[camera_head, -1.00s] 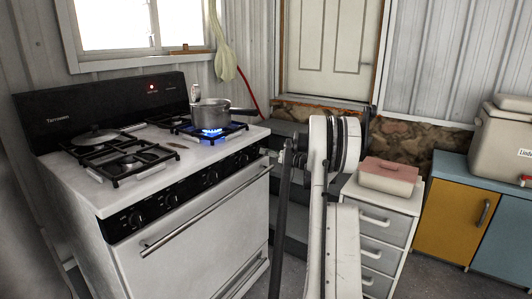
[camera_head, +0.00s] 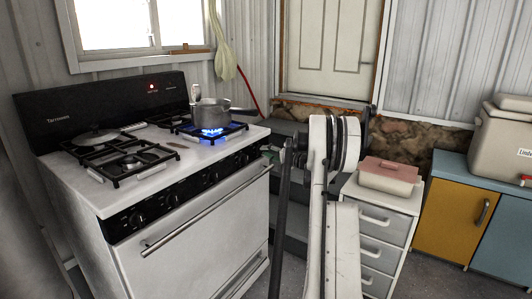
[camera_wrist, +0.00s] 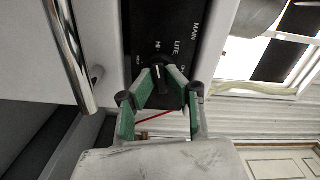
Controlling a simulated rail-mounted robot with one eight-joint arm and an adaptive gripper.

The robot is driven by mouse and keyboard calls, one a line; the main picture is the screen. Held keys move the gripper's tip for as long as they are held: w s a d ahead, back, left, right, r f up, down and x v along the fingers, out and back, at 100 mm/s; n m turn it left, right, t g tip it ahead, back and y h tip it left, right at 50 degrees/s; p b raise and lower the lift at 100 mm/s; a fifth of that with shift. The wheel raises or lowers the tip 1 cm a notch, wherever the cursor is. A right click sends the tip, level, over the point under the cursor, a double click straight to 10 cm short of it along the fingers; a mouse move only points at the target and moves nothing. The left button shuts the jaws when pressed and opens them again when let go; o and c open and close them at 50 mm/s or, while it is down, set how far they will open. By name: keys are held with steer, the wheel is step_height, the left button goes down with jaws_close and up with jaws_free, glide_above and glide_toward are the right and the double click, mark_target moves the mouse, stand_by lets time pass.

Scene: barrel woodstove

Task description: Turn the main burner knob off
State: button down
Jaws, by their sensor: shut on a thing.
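The main burner knob (camera_wrist: 159,72) is a small black knob with a white pointer line. It sits on the stove's black control panel (camera_wrist: 175,28), beside the printed words MAIN, LITE and HI. My gripper (camera_wrist: 161,80) has its green-lined fingers closed around the knob, one on each side. In the head view my gripper (camera_head: 271,154) is at the right end of the stove's front panel, and my arm partly hides it.
The oven handle (camera_head: 205,211) runs along the stove front, close below the panel; it also shows in the wrist view (camera_wrist: 69,52). A drawer cabinet (camera_head: 381,223) with a pink-lidded box (camera_head: 388,174) stands to the right of my arm.

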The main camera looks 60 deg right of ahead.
steer(key=m, duration=0.5)
steer(key=shift+m, duration=0.3)
steer(key=m, duration=1)
steer(key=shift+m, duration=2.6)
steer(key=c, duration=1.7)
jaws_free()
steer(key=shift+c, duration=0.2)
steer(key=shift+s, duration=0.1)
